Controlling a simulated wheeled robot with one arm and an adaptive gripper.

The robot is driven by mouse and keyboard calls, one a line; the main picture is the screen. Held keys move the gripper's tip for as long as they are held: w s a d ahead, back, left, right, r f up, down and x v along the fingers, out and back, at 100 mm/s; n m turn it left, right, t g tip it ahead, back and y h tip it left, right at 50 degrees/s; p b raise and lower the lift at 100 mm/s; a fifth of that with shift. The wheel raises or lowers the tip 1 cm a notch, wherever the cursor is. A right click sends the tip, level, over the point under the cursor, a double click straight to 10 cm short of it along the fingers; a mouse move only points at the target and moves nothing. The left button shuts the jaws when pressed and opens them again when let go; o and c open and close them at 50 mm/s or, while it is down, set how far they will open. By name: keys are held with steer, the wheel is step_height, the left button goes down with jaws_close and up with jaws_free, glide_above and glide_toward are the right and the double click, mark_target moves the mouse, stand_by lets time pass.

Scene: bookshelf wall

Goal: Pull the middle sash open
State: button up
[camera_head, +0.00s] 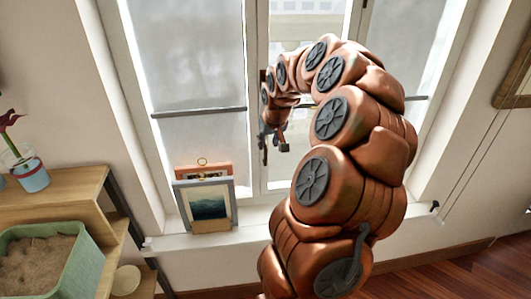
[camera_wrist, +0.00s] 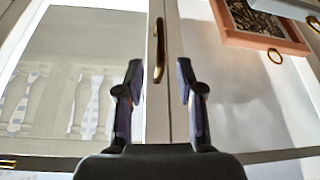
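The middle sash (camera_head: 305,28) is a pale-framed window panel with clear glass, partly hidden behind my arm in the head view. In the wrist view, its glass (camera_wrist: 60,75) is at left, with a balustrade outside. A slim brass handle (camera_wrist: 160,45) stands on the pale upright frame in the middle of the wrist view. My gripper (camera_wrist: 160,78) is open, its two dark fingers apart on either side of the handle's line. The handle shows beyond the fingertips, and no contact is visible. In the head view, my gripper (camera_head: 276,145) is small near the sash's left edge.
Framed pictures (camera_head: 208,205) lean on the sill at lower left of the window; a pink frame (camera_wrist: 265,38) shows in the wrist view. Frosted side panes (camera_head: 195,60) flank the sash. A wooden shelf (camera_head: 75,190) with a green bin (camera_head: 85,270) and a potted plant (camera_head: 30,175) is at left.

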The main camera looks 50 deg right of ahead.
mark_target(266, 150)
steer(key=shift+p+x, duration=0.85)
steer(key=shift+x, duration=2.55)
steer(key=shift+a, duration=0.1)
jaws_close()
